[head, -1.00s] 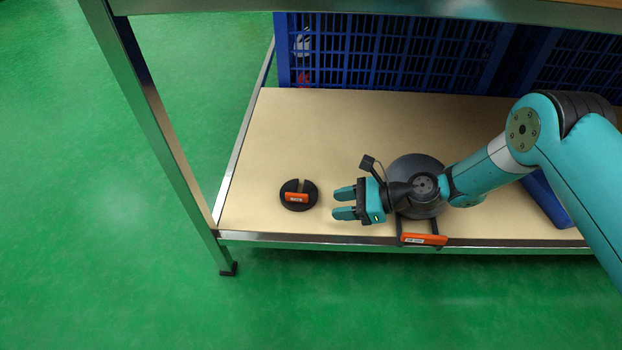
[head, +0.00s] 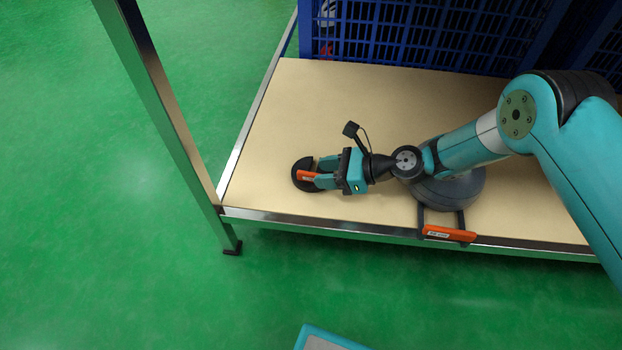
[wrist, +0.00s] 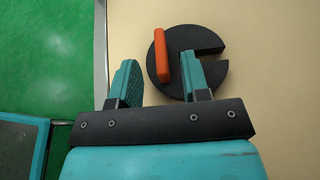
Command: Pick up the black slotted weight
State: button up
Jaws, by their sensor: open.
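The black slotted weight (head: 301,187) lies flat on the tan shelf near its left end. It is a dark disc with an orange bar (head: 306,175) across it. In the wrist view the weight (wrist: 214,72) shows its slot opening to the right, and the orange bar (wrist: 161,54) stands left of the disc's middle. My gripper (head: 325,172) is open at the weight, its fingers reaching over the right part of the disc in the head view. In the wrist view my gripper (wrist: 160,72) has one finger left of the bar and one right of it. Contact cannot be told.
A larger dark round object (head: 455,190) with an orange-gripped handle (head: 448,233) sits under my arm at the shelf's front edge. Blue crates (head: 420,35) stand along the back. A metal post (head: 165,100) rises at the left front corner. The shelf (head: 280,120) behind the weight is clear.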

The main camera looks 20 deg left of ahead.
aim_at(310, 173)
jog(key=b+x, duration=0.1)
jog(key=x, duration=0.1)
jog(key=shift+a+f, duration=0.25)
jog(key=shift+s+a+b, duration=0.1)
jog(key=shift+a+b, duration=0.2)
jog(key=shift+a, duration=0.05)
jog(key=shift+r, duration=0.1)
jog(key=shift+c, duration=0.2)
grip_shut()
dwell(0.6)
jog(key=shift+r, duration=0.1)
